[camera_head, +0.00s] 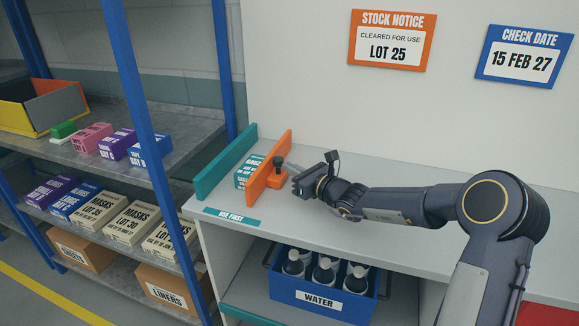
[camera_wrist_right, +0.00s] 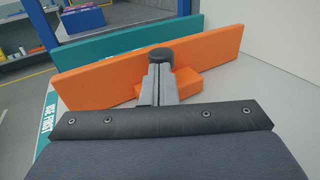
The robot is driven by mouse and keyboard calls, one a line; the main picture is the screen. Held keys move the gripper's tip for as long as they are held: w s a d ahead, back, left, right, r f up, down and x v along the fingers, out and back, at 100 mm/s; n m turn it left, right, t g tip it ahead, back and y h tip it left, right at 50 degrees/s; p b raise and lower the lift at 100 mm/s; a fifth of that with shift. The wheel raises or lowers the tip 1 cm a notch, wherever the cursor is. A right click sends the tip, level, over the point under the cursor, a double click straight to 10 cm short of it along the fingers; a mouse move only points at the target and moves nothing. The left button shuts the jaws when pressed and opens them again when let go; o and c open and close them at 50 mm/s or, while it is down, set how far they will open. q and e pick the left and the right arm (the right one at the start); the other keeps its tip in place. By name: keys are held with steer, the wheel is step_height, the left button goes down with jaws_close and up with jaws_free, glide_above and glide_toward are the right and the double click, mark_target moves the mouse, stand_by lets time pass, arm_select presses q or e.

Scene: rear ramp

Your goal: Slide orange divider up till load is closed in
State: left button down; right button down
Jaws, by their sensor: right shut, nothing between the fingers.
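The orange divider (camera_head: 268,165) stands upright on the white shelf top, with an orange foot and a dark knob (camera_head: 278,162) on its right side. A teal box (camera_head: 249,172), the load, sits between it and the teal wall (camera_head: 226,162) to the left. In the right wrist view the orange divider (camera_wrist_right: 100,80) spans the picture in front of the teal wall (camera_wrist_right: 130,45); the box is hidden there. My right gripper (camera_head: 290,169) is shut and empty, its fingertips close to the knob (camera_wrist_right: 161,57). I cannot tell whether they touch it. My left gripper is out of view.
A "USE FIRST" label (camera_head: 232,217) lies on the front edge of the shelf top. A blue "WATER" crate (camera_head: 322,296) with bottles stands below. A blue-posted rack (camera_head: 140,110) with boxes stands left. The shelf top right of my gripper is clear.

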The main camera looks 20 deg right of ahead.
mark_target(268, 162)
steer(key=shift+w+a, duration=0.2)
steer(key=shift+w, duration=0.2)
steer(key=shift+a, duration=0.1)
steer(key=w+a+b, duration=0.2)
steer(key=a, duration=0.1)
steer(key=shift+w+a+f+b, duration=0.1)
steer(key=shift+a+f+b, duration=0.1)
steer(key=shift+b, duration=0.15)
steer(key=shift+w+a+r, duration=0.2)
steer(key=shift+w+a, duration=0.05)
